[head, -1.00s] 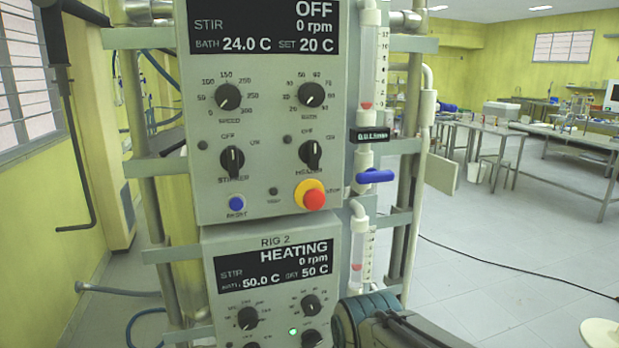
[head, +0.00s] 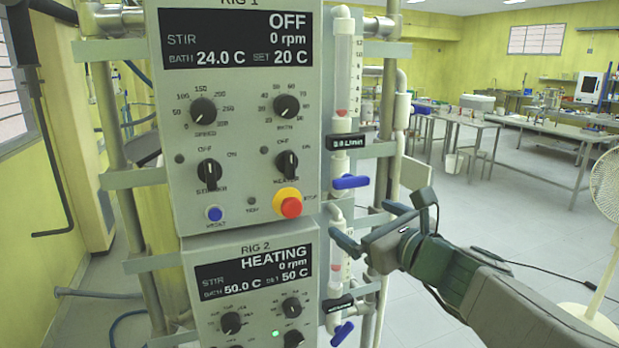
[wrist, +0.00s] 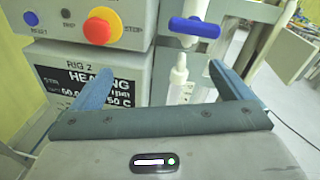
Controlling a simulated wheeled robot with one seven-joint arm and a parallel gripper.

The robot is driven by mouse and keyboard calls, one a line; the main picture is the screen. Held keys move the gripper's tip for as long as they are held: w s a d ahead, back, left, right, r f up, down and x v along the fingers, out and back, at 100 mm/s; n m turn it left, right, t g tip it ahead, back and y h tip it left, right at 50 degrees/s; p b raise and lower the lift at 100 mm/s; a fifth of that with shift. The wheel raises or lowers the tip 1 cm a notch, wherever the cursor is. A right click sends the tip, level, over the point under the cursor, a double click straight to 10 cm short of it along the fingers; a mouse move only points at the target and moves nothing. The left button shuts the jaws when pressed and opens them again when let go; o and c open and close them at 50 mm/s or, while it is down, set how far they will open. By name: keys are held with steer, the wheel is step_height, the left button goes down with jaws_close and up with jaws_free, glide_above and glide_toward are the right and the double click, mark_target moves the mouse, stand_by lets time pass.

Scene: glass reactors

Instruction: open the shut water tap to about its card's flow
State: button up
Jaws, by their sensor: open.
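The upper water tap has a blue handle (head: 350,182) lying crosswise, under a clear flow tube (head: 344,65) with its red float low. It also shows in the wrist view (wrist: 194,27), ahead and right of centre. A black card (head: 345,141) sits just above this tap; its small print is not clearly legible. A lower tap has a tilted blue handle (head: 342,333) under a second tube, partly hidden by my gripper. My gripper (head: 368,224) is open and empty, below the upper tap and apart from it. Both fingers (wrist: 158,82) show in the wrist view.
The Rig 1 box (head: 240,120) stands above the Rig 2 box (head: 262,255), left of the taps. A red stop button (head: 290,206) juts out near the upper tap. Metal frame posts stand behind. Open floor, a white fan (head: 606,185) and benches are at right.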

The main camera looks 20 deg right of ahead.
mark_target(354, 184)
steer(key=d+r+m+t+h, duration=0.1)
steer(key=d+r+m+h, duration=0.1)
steer(key=d+m, duration=0.2)
steer(key=w, duration=0.4)
steer(key=w+p, duration=0.1)
steer(key=w, duration=0.4)
steer(key=w+a, duration=0.1)
steer(key=w, duration=0.3)
steer(key=shift+w+p, duration=0.15)
steer(key=shift+p, duration=0.15)
steer(key=c, duration=1)
